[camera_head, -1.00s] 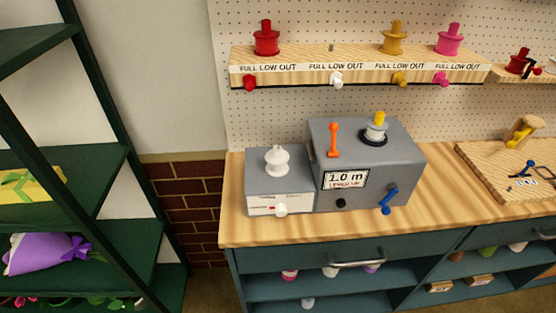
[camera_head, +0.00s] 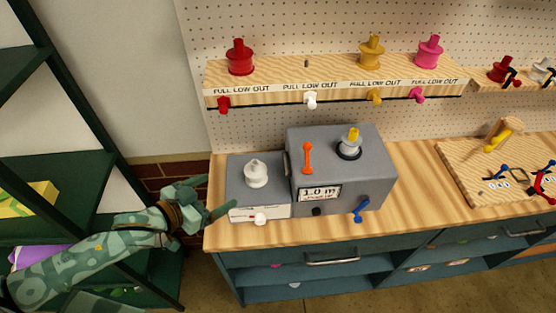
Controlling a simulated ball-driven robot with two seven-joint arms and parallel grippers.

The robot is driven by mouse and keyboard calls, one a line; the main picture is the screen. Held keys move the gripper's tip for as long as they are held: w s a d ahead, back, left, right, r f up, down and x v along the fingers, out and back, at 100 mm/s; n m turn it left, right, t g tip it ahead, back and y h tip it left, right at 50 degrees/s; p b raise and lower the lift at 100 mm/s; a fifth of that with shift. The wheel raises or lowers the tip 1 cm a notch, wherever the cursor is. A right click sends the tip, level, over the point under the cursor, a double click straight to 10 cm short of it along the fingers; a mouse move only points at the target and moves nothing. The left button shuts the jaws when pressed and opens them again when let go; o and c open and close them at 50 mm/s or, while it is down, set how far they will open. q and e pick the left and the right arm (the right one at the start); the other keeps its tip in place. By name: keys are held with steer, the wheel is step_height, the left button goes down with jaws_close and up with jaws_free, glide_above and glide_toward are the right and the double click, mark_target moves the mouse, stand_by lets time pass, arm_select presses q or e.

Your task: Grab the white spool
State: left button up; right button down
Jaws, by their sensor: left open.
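A white spool (camera_head: 256,173) with a small knob on top stands upright on the small grey box (camera_head: 236,188) at the left end of the wooden counter. My left gripper (camera_head: 214,198) is open and empty at the counter's left edge, just left of the small box. Its fingers point right, and it is apart from the spool. My right gripper is not in view.
The machine carries an orange lever (camera_head: 307,158) and a blue lever (camera_head: 361,209). Red, gold and pink spools stand on the wooden shelf (camera_head: 330,71) above. A dark green rack (camera_head: 85,140) is at the left.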

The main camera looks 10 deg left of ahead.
mark_target(251, 174)
arm_select(q)
steer(key=shift+n, duration=0.4)
steer(key=b+x, duration=0.1)
steer(key=x, duration=0.9)
steer(key=shift+w+d+f, duration=0.15)
steer(key=shift+w+d, duration=0.05)
steer(key=shift+w, duration=0.1)
steer(key=b+x, duration=0.1)
steer(key=x, duration=0.4)
steer(key=shift+w+d+f, duration=0.1)
steer(key=shift+d+f, duration=0.05)
steer(key=shift+f, duration=0.05)
steer(key=shift+c, duration=0.6)
steer(key=c, duration=1.1)
steer(key=shift+o, duration=0.2)
steer(key=shift+r, duration=0.15)
